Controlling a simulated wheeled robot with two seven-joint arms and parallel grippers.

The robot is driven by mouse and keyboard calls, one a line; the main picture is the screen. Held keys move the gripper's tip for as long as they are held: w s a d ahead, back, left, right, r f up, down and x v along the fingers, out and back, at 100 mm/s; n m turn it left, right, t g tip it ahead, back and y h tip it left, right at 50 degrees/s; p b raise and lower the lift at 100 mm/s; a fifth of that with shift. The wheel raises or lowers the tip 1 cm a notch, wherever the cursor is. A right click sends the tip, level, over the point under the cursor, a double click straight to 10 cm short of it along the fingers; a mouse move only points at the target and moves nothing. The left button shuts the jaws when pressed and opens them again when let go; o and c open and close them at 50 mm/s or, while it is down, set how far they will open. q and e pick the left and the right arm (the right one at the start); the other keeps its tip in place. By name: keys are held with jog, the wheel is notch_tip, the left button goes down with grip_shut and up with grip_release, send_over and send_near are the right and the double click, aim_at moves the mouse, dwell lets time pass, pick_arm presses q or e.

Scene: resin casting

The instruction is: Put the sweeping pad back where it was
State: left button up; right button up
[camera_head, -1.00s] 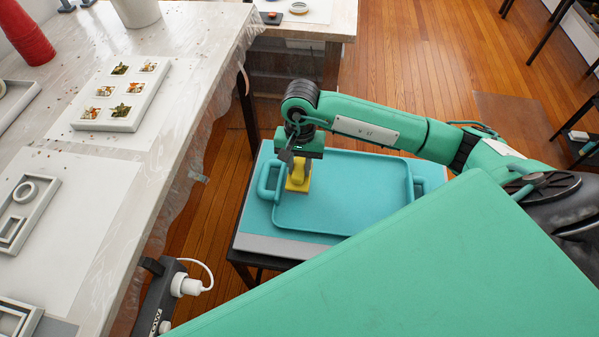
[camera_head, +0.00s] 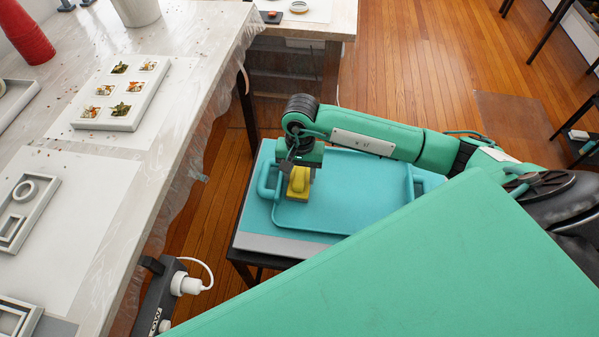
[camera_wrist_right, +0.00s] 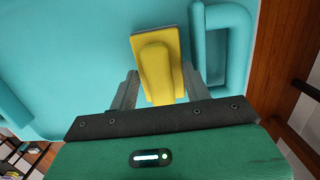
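The sweeping pad (camera_head: 299,182) is a yellow block with a raised grip and a grey underside. My right gripper (camera_head: 298,168) points down over it, and in the right wrist view its two fingers (camera_wrist_right: 160,88) close in on both sides of the yellow grip (camera_wrist_right: 157,72). The pad is at the left end of the turquoise tray (camera_head: 345,205), beside the tray's left handle (camera_head: 266,181). I cannot tell whether its underside touches the tray. My left gripper is not in view.
The tray lies on a small dark-legged stand (camera_head: 285,245). A long worktable (camera_head: 110,215) with grey molds stands at left. A power strip with a white plug (camera_head: 185,284) is near the front. The tray's middle is clear.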

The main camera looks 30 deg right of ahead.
aim_at(299, 173)
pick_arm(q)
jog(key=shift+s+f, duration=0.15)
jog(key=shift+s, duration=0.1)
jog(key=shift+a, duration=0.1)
pick_arm(e)
jog(key=shift+r, duration=0.15)
jog(key=r, duration=0.3)
jog(key=shift+w+d, duration=0.15)
jog(key=shift+w, duration=0.05)
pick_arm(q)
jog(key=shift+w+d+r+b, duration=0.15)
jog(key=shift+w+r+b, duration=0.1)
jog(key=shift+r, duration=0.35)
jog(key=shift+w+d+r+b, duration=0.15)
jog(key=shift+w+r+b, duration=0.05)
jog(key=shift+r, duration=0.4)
pick_arm(e)
notch_tip(299, 173, up, 9)
jog(key=shift+w+d, duration=0.25)
jog(key=shift+w, duration=0.1)
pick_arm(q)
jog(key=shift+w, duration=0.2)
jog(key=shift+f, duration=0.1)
